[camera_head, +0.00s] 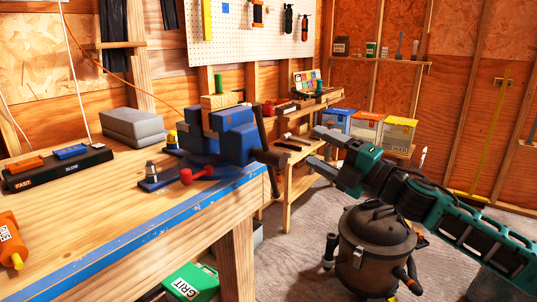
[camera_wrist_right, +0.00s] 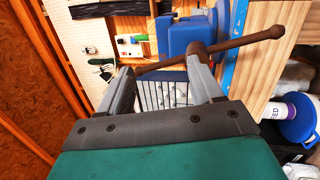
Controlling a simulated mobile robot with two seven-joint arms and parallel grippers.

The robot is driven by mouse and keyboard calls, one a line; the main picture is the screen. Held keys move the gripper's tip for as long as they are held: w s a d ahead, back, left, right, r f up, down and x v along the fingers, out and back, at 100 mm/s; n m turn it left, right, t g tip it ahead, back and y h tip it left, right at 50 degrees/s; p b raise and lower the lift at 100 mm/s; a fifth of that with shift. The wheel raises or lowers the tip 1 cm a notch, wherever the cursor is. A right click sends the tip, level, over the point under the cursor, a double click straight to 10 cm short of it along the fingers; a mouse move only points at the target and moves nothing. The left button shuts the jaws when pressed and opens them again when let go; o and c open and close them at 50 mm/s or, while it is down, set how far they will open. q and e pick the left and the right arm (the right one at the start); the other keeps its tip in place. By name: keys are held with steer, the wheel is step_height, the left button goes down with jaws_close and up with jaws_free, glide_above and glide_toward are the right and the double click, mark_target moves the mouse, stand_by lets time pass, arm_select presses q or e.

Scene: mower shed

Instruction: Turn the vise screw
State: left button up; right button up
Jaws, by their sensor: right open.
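The blue vise (camera_head: 232,128) is mounted at the right end of the workbench, with a wooden block (camera_head: 220,101) at its jaws. Its brown screw bar (camera_head: 262,128) slants down past the bench edge, through the screw head (camera_head: 268,157). My right gripper (camera_head: 314,149) is to the right of the bar, open and apart from it in the head view. In the right wrist view, the bar (camera_wrist_right: 243,41) runs across beyond the open fingers (camera_wrist_right: 160,78), with the vise (camera_wrist_right: 180,35) behind. Nothing is held between the fingers. My left gripper is out of view.
The workbench (camera_head: 130,215) has a blue front edge. A red-knobbed item (camera_head: 187,176) lies near the vise. A dark canister (camera_head: 376,245) stands on the floor below my right arm. Lidded bins (camera_head: 366,128) stand behind it. The space between gripper and bar looks clear.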

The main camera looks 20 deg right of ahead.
steer(key=m+h, duration=0.1)
steer(key=m, duration=0.4)
steer(key=n+g+p, duration=0.3)
steer(key=n, duration=2.1)
glide_toward(266, 157)
steer(key=shift+y, duration=0.4)
steer(key=x, duration=0.3)
steer(key=w+d+f+x, duration=0.1)
steer(key=x, duration=0.7)
steer(key=shift+w+d+f+p, duration=0.15)
steer(key=shift+w+d+p, duration=0.1)
steer(key=shift+p, duration=0.15)
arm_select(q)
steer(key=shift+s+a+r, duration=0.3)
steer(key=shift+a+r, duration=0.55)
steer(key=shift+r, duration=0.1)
